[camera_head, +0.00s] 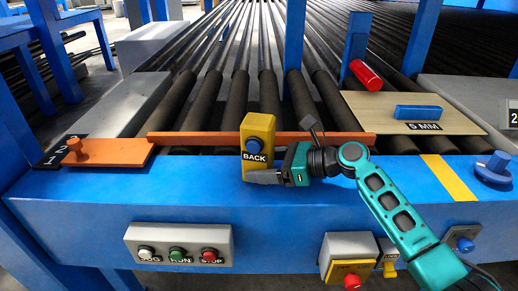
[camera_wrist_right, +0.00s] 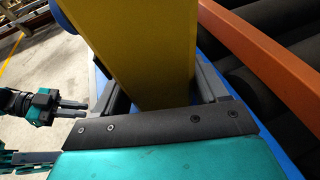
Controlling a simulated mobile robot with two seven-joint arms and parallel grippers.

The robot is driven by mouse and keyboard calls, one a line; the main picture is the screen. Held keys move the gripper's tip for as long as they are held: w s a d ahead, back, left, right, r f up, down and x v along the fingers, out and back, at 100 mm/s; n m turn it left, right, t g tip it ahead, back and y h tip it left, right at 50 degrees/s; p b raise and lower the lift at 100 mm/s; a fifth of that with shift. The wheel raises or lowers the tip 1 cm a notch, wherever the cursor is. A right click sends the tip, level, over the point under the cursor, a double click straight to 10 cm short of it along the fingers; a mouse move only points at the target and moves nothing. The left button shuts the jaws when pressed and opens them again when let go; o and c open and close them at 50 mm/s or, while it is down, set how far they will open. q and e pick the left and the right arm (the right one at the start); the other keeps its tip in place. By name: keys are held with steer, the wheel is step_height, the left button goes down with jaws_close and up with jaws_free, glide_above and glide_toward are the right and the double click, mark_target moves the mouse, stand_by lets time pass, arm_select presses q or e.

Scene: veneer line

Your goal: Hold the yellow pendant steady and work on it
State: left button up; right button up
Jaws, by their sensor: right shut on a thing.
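The yellow pendant (camera_head: 262,127) stands upright at the blue front beam, with a blue round button (camera_head: 254,145) above a BACK label on its front face. My right gripper (camera_head: 264,177) comes in from the right and is shut on the pendant's lower part. In the right wrist view the yellow pendant (camera_wrist_right: 143,45) fills the space between the fingers. My left gripper is out of the head view. It shows at the left of the right wrist view (camera_wrist_right: 72,107), empty, away from the pendant, with a gap between its fingers.
An orange bar (camera_head: 190,138) runs behind the pendant, before the black rollers (camera_head: 237,98). An orange plate with a knob (camera_head: 108,153) lies left. A veneer sheet (camera_head: 455,127) with a blue block (camera_head: 418,112) lies right. JOG, RUN, STOP buttons sit on a front panel (camera_head: 180,235).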

mark_target(253, 147)
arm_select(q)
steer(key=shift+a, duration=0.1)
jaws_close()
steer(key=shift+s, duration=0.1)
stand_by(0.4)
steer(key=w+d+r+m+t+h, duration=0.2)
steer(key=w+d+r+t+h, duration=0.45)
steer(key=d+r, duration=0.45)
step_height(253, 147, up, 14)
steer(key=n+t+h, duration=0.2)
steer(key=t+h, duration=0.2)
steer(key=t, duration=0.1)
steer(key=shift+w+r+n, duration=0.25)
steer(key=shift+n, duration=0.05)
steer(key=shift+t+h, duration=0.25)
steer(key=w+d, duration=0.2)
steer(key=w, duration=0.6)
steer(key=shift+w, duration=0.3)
